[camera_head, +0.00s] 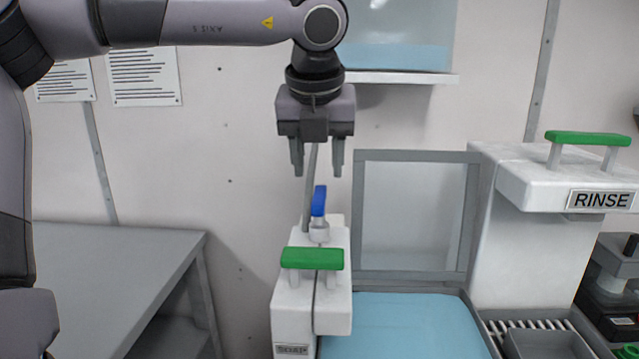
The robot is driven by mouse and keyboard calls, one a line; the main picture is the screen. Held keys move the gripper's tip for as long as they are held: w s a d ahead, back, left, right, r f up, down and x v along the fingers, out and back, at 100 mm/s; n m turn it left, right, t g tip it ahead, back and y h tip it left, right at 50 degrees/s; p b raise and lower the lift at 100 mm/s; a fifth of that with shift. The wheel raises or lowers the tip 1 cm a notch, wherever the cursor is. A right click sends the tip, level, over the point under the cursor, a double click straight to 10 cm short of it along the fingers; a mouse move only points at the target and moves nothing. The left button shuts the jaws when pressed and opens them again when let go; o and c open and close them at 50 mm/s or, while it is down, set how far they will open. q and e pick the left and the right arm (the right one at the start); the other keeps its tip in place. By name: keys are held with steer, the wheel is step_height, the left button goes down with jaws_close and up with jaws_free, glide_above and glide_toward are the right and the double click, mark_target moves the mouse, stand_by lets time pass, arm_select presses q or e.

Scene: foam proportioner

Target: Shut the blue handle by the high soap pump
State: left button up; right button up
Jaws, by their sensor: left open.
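The blue handle (319,201) stands up on a small pale valve (319,231) at the back of the white soap unit (295,306), near a thin grey pipe. It looks roughly upright, leaning slightly. My left gripper (317,172) points down just above the blue handle, its two fingers apart and empty. A gap shows between the fingertips and the handle in the picture; the depth between them is hard to tell. A green handle (312,259) tops the soap unit, in front of the blue one. My right gripper is not in the view.
A grey-framed clear panel (415,157) stands right of the soap unit, behind a basin of blue liquid (405,325). The white RINSE unit (500,240) with a green handle is at right. A shelf (400,77) hangs above. A grey table (110,265) is at left.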

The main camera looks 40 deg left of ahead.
mark_target(319, 194)
arm_select(q)
steer(key=x, duration=0.5)
steer(key=shift+f+p, duration=0.35)
jaws_close()
